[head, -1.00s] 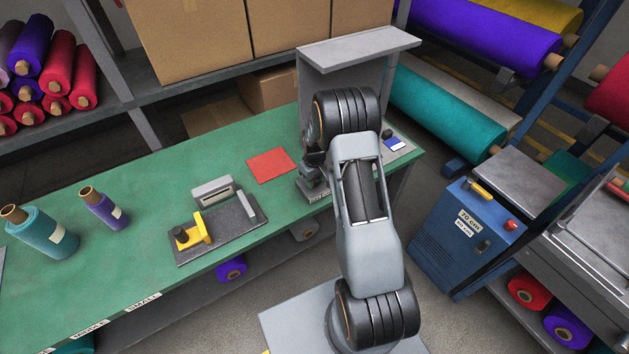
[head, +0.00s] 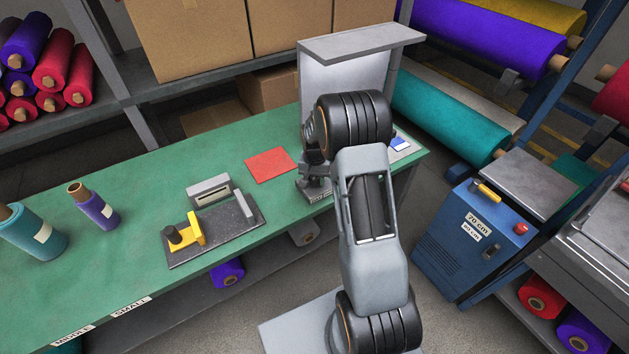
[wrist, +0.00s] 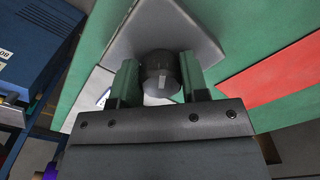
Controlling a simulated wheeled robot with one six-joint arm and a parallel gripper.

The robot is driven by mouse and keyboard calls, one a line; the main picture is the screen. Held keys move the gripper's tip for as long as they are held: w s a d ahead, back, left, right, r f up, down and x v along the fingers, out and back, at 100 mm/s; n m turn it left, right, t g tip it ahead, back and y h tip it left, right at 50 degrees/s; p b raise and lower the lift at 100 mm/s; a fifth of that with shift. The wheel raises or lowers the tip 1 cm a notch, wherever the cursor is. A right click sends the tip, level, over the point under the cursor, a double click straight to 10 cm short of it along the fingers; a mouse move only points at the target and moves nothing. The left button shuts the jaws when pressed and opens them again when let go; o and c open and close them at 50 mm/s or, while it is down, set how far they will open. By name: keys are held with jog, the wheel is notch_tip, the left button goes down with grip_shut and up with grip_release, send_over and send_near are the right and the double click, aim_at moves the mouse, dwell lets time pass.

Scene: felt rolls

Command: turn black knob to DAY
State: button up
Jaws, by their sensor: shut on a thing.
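The black knob (wrist: 158,68) shows in the wrist view, round with a pale pointer mark on its face. My gripper (wrist: 160,76) has its two green-grey fingers on either side of the knob and is shut on it. The knob is in front of a grey panel, part of the light booth (head: 362,40) with a grey hood at the bench's far end. In the head view the knob is hidden behind my arm. No DAY marking can be read in either view, so I cannot tell the knob's setting.
The green bench (head: 110,180) carries a red felt sheet (head: 270,165), a dark cutting fixture with a yellow part (head: 194,230), and teal (head: 32,232) and purple (head: 97,208) rolls. A blue cabinet (head: 470,235) stands right of the bench.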

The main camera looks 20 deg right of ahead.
jog(key=shift+m, duration=0.7)
jog(key=o, duration=0.9)
jog(key=shift+o, duration=0.2)
notch_tip(320, 180, up, 14)
jog(key=b, duration=0.1)
jog(key=shift+f, duration=0.1)
dwell(0.3)
